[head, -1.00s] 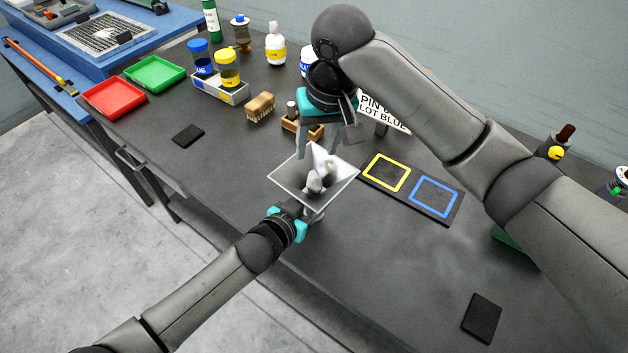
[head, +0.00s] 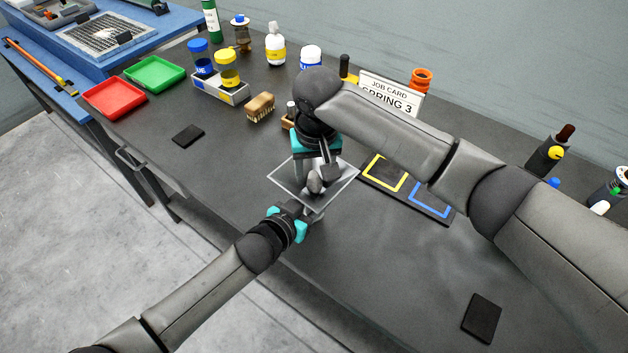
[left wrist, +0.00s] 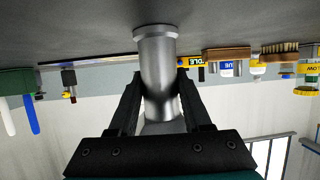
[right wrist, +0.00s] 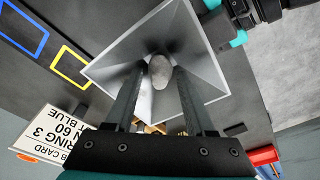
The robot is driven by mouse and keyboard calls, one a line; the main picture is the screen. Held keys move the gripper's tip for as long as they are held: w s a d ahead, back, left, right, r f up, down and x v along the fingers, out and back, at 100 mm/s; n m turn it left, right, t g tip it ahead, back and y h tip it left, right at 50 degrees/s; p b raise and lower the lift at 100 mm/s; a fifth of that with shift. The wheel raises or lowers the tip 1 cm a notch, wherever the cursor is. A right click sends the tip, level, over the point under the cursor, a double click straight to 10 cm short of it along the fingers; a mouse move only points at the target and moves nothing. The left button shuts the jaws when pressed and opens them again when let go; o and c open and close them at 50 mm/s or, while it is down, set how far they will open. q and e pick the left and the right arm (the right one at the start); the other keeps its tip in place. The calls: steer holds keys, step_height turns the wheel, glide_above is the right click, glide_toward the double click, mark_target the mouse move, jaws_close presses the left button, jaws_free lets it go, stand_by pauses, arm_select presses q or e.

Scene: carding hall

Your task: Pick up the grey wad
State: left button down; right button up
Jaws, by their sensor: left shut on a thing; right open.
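The grey wad (head: 315,185) lies inside a square metal hopper (head: 340,187), and it also shows in the right wrist view (right wrist: 160,71). My right gripper (head: 313,173) reaches down into the hopper from above. Its fingers are open, one on each side of the grey wad; I cannot tell whether they touch it.
A dark board with yellow and blue squares (head: 410,186) lies right of the hopper. Behind stand a job card (head: 390,95), a brush (head: 260,107) and bottles (head: 276,45). Red (head: 113,98) and green (head: 155,73) trays sit at the left. The front right bench is mostly clear.

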steer(key=shift+w+f, duration=0.1)
steer(key=shift+f, duration=0.8)
steer(key=shift+c, duration=0.2)
jaws_close()
